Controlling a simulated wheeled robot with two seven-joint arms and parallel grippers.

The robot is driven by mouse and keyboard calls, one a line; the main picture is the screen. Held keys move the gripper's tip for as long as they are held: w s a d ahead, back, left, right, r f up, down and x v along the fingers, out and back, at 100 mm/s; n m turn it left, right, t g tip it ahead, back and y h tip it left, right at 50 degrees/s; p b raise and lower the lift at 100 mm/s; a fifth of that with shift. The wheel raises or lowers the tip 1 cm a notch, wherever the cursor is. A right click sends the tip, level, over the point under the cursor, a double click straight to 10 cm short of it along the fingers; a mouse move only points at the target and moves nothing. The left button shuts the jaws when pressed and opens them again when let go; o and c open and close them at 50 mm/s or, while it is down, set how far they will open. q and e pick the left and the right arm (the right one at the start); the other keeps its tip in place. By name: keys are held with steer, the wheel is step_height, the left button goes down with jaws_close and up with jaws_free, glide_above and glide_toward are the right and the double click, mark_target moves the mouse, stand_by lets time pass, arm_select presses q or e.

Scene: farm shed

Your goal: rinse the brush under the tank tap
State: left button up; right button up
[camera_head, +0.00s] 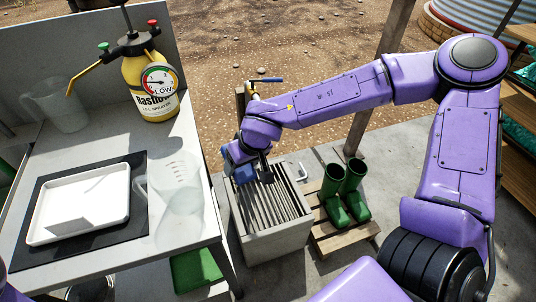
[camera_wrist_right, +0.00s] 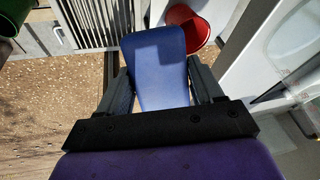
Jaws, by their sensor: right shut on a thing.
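My right gripper (camera_head: 256,172) is shut on a blue brush (camera_head: 244,173) at the back left of a grey basin (camera_head: 272,243) with a slatted grate (camera_head: 262,212). In the right wrist view, the brush's flat blue body (camera_wrist_right: 158,70) sits between the two fingers of the gripper (camera_wrist_right: 162,88); bristles are not visible. A brass tap with a blue lever (camera_head: 266,80) stands on a wooden post behind my right forearm. Its spout is partly hidden, and I see no water running. My left gripper is out of view.
A grey table (camera_head: 110,255) on the left holds a yellow sprayer (camera_head: 150,80), clear jugs and a white tray (camera_head: 80,203). Green boots (camera_head: 343,190) stand on a pallet right of the basin. A red bucket (camera_wrist_right: 189,27) shows in the wrist view.

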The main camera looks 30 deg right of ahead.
steer(key=shift+m+h, duration=0.3)
steer(key=shift+m, duration=0.5)
steer(key=d+f+b, duration=0.1)
steer(key=f, duration=0.1)
steer(key=d+f+b, duration=0.1)
steer(key=f, duration=0.1)
steer(key=w+d+f+b, duration=0.1)
steer(key=d+f, duration=0.1)
steer(key=shift+f, duration=0.1)
steer(key=s+d+f+m+h+b, duration=0.1)
steer(key=d+f+m+b, duration=0.25)
steer(key=d+f, duration=0.6)
steer(key=w+d+f+b, duration=0.2)
steer(key=w+f+b, duration=0.1)
steer(key=w, duration=1)
steer(key=shift+w+b, duration=0.15)
steer(key=shift+b, duration=0.3)
steer(key=s+p, duration=0.3)
steer(key=s, duration=0.5)
steer(key=shift+a, duration=0.45)
